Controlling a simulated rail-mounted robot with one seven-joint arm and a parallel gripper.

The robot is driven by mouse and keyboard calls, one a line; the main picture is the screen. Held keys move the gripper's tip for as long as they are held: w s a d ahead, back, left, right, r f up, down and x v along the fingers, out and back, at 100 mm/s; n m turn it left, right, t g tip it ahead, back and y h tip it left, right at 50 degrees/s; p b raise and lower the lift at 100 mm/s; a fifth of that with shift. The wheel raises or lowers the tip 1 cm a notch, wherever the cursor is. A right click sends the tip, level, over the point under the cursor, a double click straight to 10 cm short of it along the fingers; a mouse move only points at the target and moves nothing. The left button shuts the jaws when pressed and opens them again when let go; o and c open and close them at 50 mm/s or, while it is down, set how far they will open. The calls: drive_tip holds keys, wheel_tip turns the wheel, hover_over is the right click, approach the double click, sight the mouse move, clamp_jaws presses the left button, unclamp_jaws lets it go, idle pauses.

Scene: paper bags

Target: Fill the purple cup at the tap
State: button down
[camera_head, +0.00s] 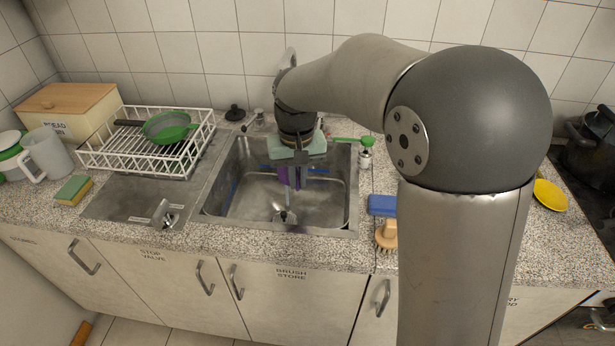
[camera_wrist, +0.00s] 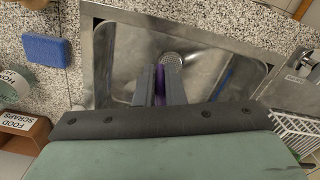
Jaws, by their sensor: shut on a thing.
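My gripper (camera_head: 291,172) is over the sink (camera_head: 245,200), pointing down, with its fingers shut on the purple cup (camera_head: 283,178). Only a narrow part of the cup shows in the head view. In the wrist view a thin purple strip of the cup (camera_wrist: 160,80) shows between the two fingers (camera_wrist: 160,92). Whether the cup holds water cannot be seen. A curved metal piece, apparently the tap (camera_head: 291,56), rises behind my arm; its spout is mostly hidden, and no stream of water can be made out.
A blue sponge (camera_head: 382,205) and a wooden brush (camera_head: 386,235) lie to the right. A lever-like metal fitting (camera_head: 163,214) is at the front left.

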drive_tip(key=w+p, duration=0.1)
drive_tip(key=w, duration=0.2)
drive_tip(key=w+a+f+p, duration=0.1)
drive_tip(key=w, duration=0.2)
drive_tip(key=w+p, duration=0.1)
drive_tip(key=w, duration=0.3)
drive_tip(key=shift+a+f+p, duration=0.15)
drive_tip(key=shift+a+p, duration=0.15)
drive_tip(key=shift+a, duration=0.05)
drive_tip(key=shift+w+a+f+p, duration=0.15)
drive_tip(key=shift+w+p, duration=0.15)
drive_tip(key=shift+w, duration=0.35)
drive_tip(key=shift+w+a+f+p, duration=0.1)
drive_tip(key=shift+w+p, duration=0.2)
drive_tip(key=shift+w, duration=0.3)
drive_tip(key=shift+w+a+f+p, duration=0.15)
drive_tip(key=shift+w+p, duration=0.15)
drive_tip(key=shift+w, duration=0.35)
idle(0.8)
drive_tip(key=shift+s+d+b, duration=0.3)
drive_tip(key=shift+s+b, duration=0.45)
drive_tip(key=shift+s, duration=0.75)
drive_tip(key=shift+s+d+b, duration=0.25)
drive_tip(key=shift+s+b, duration=0.55)
drive_tip(key=shift+s, duration=0.65)
drive_tip(key=shift+s+d+b, duration=0.3)
drive_tip(key=shift+s+b, duration=0.45)
drive_tip(key=shift+s, duration=0.75)
drive_tip(key=shift+s, duration=0.1)
